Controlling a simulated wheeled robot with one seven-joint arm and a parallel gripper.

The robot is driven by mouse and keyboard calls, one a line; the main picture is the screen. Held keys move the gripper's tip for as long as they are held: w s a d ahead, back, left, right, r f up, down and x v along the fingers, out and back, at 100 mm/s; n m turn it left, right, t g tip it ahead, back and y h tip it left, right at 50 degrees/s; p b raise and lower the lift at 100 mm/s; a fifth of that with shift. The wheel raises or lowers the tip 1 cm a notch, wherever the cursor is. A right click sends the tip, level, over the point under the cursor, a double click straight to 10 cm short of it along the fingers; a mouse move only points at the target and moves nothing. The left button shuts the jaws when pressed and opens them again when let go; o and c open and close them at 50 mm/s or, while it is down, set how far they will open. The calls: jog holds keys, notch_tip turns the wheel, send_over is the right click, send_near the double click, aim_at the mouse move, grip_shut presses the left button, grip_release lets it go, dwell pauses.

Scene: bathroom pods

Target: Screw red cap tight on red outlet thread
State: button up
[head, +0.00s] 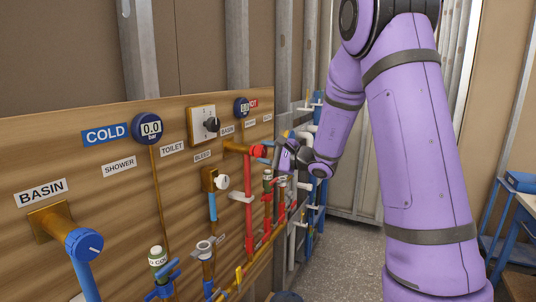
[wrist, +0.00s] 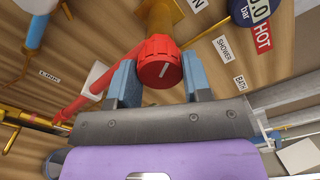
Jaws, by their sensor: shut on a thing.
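The red cap (wrist: 158,64) is a ribbed round cap with a white line on its face. It sits at the end of the brass outlet (wrist: 160,15) on the wooden board, and any thread is hidden behind it. In the wrist view my gripper (wrist: 160,82) has its blue fingers on both sides of the cap, shut on it. In the head view the red cap (head: 258,151) shows at the top of the red pipe, with my gripper (head: 270,152) at it from the right. How tight the cap sits cannot be told.
A blue cap (head: 84,244) is on the BASIN outlet at the left. A white cap (head: 222,182) is on a nearby outlet. Red pipes (head: 249,215) and valves run below the red cap. A metal stud (head: 283,60) stands behind. Open floor (head: 350,260) lies right of the board.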

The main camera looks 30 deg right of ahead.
jog(key=shift+w, duration=0.1)
jog(key=o, duration=1)
jog(key=v, duration=1)
jog(key=shift+s+d+f, duration=0.1)
jog(key=shift+s+d, duration=0.05)
jog(key=shift+s, duration=0.15)
